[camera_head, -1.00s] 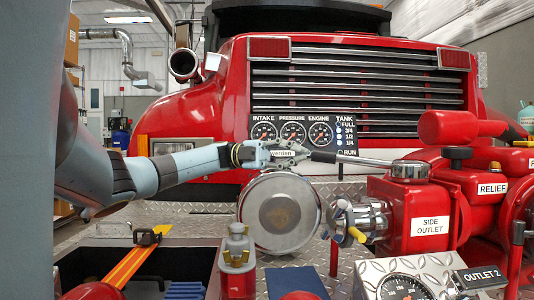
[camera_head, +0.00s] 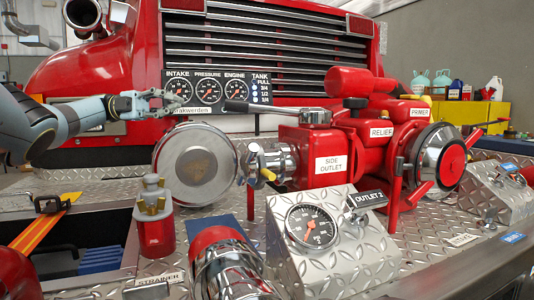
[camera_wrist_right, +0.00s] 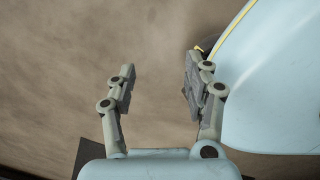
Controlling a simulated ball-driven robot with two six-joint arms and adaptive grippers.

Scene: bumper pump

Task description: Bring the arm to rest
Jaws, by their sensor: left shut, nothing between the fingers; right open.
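My left arm comes in from the left in the head view. Its gripper (camera_head: 160,101) is shut and empty, in front of the truck's gauge panel (camera_head: 218,89) and above and left of the round metal cap (camera_head: 195,165). My right gripper (camera_wrist_right: 158,85) shows only in the right wrist view. Its two fingers stand apart with nothing between them, over a blurred brown surface. The red pump (camera_head: 345,140) with its side outlet is to the right of my left gripper, with a gap between them.
A gauge box (camera_head: 312,232) and a chrome fitting (camera_head: 230,268) stand on the tread-plate bumper (camera_head: 440,215). A tray with an orange strap (camera_head: 45,225) is at the left. A pale blue rounded body (camera_wrist_right: 285,90) is beside my right gripper.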

